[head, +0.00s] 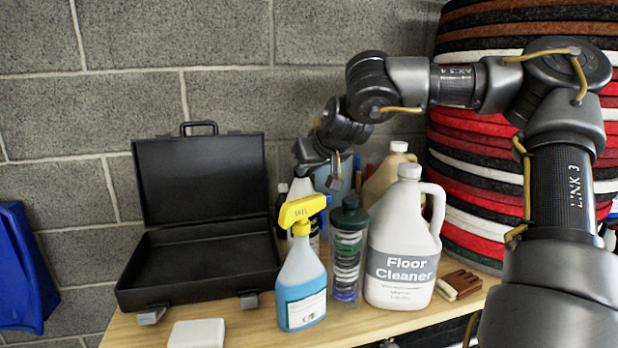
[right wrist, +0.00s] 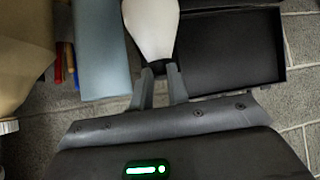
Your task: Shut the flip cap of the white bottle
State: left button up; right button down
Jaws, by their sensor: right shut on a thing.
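The white bottle (head: 303,188) stands at the back of the table, mostly hidden behind the yellow-headed spray bottle. In the right wrist view the white bottle (right wrist: 152,28) shows as a smooth white shape narrowing toward my fingers. My right gripper (head: 318,172) reaches down over it from the right, and its fingers (right wrist: 160,72) are shut at the narrow end of the bottle. The flip cap lies between or behind the fingers, so I cannot tell whether it is up or down. My left gripper is out of view.
An open black case (head: 200,215) stands left of the bottle. A spray bottle (head: 301,280), a clear green-capped container (head: 347,250) and a floor cleaner jug (head: 402,240) stand in front. A blue-grey panel (right wrist: 100,45) is close beside my fingers. Stacked pads (head: 470,130) rise at right.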

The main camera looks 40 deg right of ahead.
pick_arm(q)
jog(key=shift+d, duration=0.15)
pick_arm(e)
jog(key=shift+f, duration=0.15)
jog(key=c, duration=1.8)
grip_release()
jog(key=o, duration=0.5)
jog(key=shift+w+d, duration=0.15)
jog(key=shift+w, duration=0.05)
pick_arm(q)
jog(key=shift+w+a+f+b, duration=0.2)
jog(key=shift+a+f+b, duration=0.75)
jog(key=shift+b, duration=0.25)
pick_arm(e)
jog(key=shift+o, duration=0.2)
jog(key=v, duration=1.1)
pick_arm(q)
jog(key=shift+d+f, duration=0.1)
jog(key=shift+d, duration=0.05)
pick_arm(e)
jog(key=shift+w, duration=0.1)
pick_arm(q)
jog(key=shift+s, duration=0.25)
